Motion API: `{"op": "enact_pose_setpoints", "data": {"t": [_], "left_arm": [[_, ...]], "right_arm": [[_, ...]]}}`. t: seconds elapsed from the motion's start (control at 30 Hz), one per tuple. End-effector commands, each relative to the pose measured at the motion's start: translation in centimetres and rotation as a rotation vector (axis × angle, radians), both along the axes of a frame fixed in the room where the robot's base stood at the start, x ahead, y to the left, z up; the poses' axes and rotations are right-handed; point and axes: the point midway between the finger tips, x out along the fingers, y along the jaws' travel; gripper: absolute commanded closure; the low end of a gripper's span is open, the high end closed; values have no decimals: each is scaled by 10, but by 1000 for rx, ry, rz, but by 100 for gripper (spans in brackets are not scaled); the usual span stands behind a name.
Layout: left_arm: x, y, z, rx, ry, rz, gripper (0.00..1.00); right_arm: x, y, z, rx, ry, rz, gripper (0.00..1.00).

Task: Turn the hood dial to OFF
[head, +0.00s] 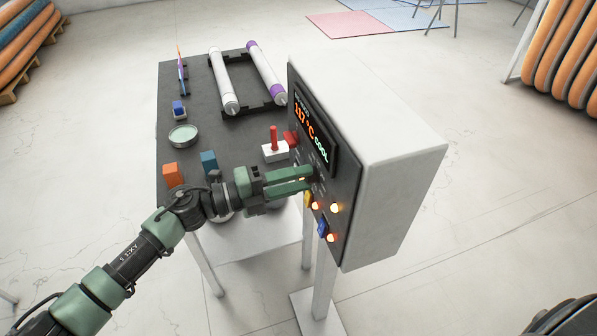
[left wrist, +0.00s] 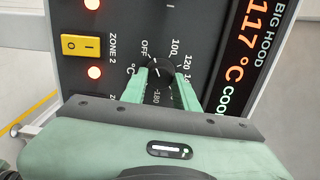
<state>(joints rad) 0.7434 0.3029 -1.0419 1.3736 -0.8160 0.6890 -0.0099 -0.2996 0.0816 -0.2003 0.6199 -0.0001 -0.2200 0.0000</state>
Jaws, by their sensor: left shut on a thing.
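The hood control box (head: 400,170) is white with a black front panel, and its display (head: 312,125) reads 117 °C COOL. In the left wrist view the black round hood dial (left wrist: 160,71) sits on the panel, with OFF at its upper left and temperature numbers around it. My left gripper (head: 308,180) reaches the panel from the left. Its two green fingers, also in the left wrist view (left wrist: 163,78), are shut on the dial, one on each side. The fingers cover the dial's sides, and I cannot tell clearly where it points. My right gripper is not in view.
A yellow rocker switch (left wrist: 81,46) and lit orange lamps (head: 335,208) are beside the dial. A blue switch (head: 322,228) is lower on the panel. A dark table (head: 200,80) behind my arm holds rollers (head: 223,82), a red-handled white block (head: 275,152) and a round dish (head: 183,135).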

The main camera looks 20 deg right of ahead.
Motion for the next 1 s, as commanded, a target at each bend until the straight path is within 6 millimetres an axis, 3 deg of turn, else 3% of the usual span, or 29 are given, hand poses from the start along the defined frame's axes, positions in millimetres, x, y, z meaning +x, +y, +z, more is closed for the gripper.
{"op": "enact_pose_setpoints", "data": {"t": [0.4, 0.97, 1.0], "left_arm": [[1, 0, 2, -8, 191, 3, 100], [1, 0, 0, -8, 220, 2, 100], [1, 0, 0, -8, 220, 2, 62]], "right_arm": [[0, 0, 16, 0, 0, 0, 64], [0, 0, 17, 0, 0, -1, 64], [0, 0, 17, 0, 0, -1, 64]]}}
